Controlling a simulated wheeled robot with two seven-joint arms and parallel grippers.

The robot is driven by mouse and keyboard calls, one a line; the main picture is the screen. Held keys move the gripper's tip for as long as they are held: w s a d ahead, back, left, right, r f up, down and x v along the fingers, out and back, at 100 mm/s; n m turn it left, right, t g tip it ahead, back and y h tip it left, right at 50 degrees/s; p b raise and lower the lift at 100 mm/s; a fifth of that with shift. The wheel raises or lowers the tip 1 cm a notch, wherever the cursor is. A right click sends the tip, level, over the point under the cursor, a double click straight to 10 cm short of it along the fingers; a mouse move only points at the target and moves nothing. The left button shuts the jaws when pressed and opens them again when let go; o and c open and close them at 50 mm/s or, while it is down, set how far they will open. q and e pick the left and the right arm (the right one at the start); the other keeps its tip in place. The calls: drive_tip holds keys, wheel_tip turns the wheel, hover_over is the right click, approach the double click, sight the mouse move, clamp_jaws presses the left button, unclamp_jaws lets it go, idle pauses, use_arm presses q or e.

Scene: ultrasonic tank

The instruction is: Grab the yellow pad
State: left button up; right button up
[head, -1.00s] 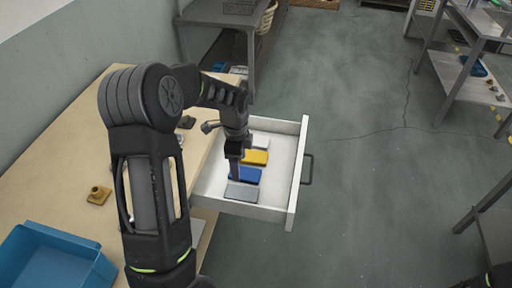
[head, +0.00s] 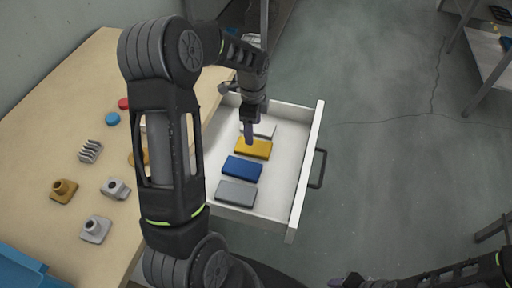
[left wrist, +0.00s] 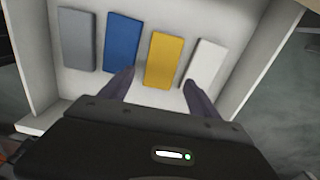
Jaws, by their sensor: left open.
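The yellow pad (head: 254,149) lies in the open white drawer (head: 296,190), between a white pad (head: 264,129) and a blue pad (head: 242,168). It also shows in the left wrist view (left wrist: 163,60). My left gripper (head: 249,136) is open and empty above the yellow pad. In the left wrist view its two fingers (left wrist: 160,86) point at the near end of the yellow pad, one on each side. I cannot tell how high the fingertips are above it. My right gripper (head: 347,282) is at the bottom edge of the head view, mostly cut off.
A grey pad (head: 236,192) lies in the drawer beside the blue pad. The drawer walls surround the pads. The wooden table (head: 60,130) at left carries several small fittings and a blue bin (head: 22,272). Open floor lies right of the drawer.

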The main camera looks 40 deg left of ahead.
sight(254, 146)
use_arm(q)
drive_tip(key=shift+w+a+f, duration=0.1)
drive_tip(key=shift+w+f, duration=0.1)
drive_tip(key=shift+f, duration=0.5)
drive_tip(key=shift+w, duration=0.15)
drive_tip(key=shift+r, duration=0.1)
drive_tip(key=shift+f, duration=1.3)
drive_tip(key=f, duration=0.5)
drive_tip(key=shift+s+f, duration=0.15)
drive_tip(key=shift+s, duration=0.05)
